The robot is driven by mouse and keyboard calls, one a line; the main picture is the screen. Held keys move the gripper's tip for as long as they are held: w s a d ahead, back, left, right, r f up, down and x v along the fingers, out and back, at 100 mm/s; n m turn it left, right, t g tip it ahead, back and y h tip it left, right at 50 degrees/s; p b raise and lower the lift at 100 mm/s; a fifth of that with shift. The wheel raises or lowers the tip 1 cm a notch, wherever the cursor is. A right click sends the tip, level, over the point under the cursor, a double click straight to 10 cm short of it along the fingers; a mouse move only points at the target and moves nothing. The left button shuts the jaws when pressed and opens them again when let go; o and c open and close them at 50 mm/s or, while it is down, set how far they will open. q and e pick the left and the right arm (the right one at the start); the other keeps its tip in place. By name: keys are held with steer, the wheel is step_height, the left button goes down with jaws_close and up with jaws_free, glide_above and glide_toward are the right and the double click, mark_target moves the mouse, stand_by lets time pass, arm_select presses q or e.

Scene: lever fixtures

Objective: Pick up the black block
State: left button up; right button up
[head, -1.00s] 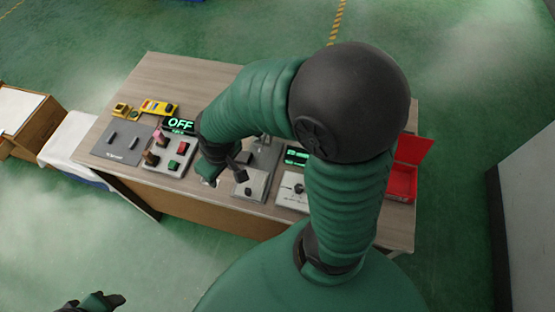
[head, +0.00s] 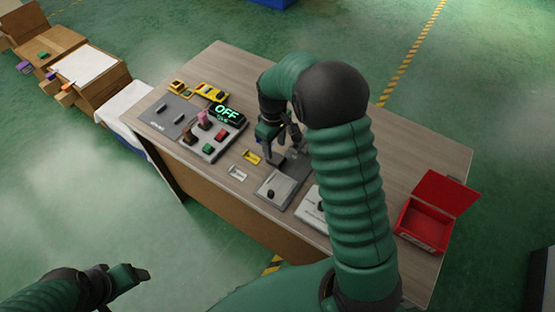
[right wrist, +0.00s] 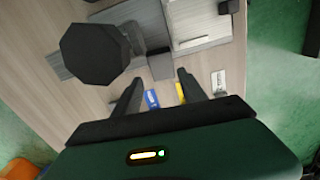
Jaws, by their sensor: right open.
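The black block (right wrist: 159,65) shows in the right wrist view just beyond my open fingertips, roughly in line with the gap between them. It sits beside the grey lever fixture. In the head view a dark shape (head: 275,158), probably this block, lies right by the fingers and is partly hidden. My right gripper (head: 281,147) is open and points down at the table; its fingers also show in the right wrist view (right wrist: 158,78), with nothing between them. My left gripper (head: 125,278) is at the lower left, away from the table; its jaw state is unclear.
A large dark octagonal knob (right wrist: 92,52) stands close to the right wrist camera. Grey fixtures (head: 276,190) and a button panel (head: 208,140) with an OFF display are on the table. A red open box (head: 428,222) stands at the right. Bare wood lies behind the arm.

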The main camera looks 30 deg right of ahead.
mark_target(274, 156)
steer(key=f, duration=0.2)
steer(key=a+f, duration=0.1)
steer(key=f, duration=0.1)
steer(key=shift+w, duration=0.15)
steer(key=shift+w+d+f, duration=0.1)
steer(key=shift+f, duration=0.35)
steer(key=shift+d, duration=0.25)
steer(key=c, duration=0.4)
steer(key=shift+a, duration=0.2)
jaws_close()
